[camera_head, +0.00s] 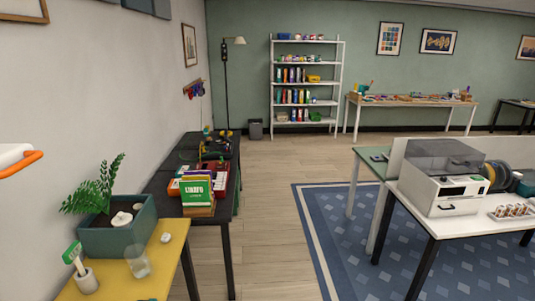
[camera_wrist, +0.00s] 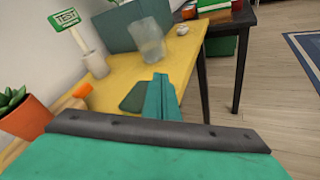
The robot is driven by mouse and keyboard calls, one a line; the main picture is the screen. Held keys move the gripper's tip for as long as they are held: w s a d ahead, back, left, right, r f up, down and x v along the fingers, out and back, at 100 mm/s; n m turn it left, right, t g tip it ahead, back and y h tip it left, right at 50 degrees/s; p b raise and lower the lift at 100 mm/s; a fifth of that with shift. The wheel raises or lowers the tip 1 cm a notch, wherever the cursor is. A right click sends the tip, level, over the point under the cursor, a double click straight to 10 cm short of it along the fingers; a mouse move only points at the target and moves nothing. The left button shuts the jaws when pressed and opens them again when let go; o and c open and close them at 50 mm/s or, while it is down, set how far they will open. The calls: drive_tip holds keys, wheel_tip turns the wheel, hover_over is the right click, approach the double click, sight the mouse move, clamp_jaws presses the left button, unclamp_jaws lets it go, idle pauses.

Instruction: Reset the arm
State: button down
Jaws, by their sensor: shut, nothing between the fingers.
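My gripper (camera_wrist: 160,88) shows in the wrist view as two teal fingers pressed together, with nothing between them. It hangs over the yellow table (camera_wrist: 108,101), near its right edge. A dark green flat piece (camera_wrist: 137,97) lies on the table just left of the fingers, and they look apart from it. In the head view my gripper is out of sight; a white and orange part at the left edge looks like my arm.
The yellow table also holds a clear glass (camera_head: 138,262), a planter (camera_head: 120,236), a cup with a green sign (camera_head: 86,281) and a small white object (camera_head: 166,238). A potted plant (camera_wrist: 26,118) stands close on the left. A black table (camera_head: 160,182) adjoins behind. Open floor (camera_head: 262,225) lies right.

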drive_tip(key=s+d+f+m+t+h, duration=0.1)
drive_tip(key=s+d+f+m+h, duration=0.15)
drive_tip(key=s+d+m, duration=0.85)
drive_tip(key=s+d+f+m+t+h, duration=0.15)
drive_tip(key=s+d+f+m, duration=0.25)
drive_tip(key=s+d+m, duration=0.8)
drive_tip(key=s+d+r+m+h, duration=0.2)
drive_tip(key=s+d+r+m, duration=0.1)
drive_tip(key=s+d+m, duration=0.4)
drive_tip(key=s+d+r+m+h, duration=0.2)
drive_tip(key=s+d+r+m, duration=0.2)
drive_tip(key=s+d+m, duration=0.3)
drive_tip(key=s, duration=0.5)
drive_tip(key=shift+d+r+m+h, duration=0.3)
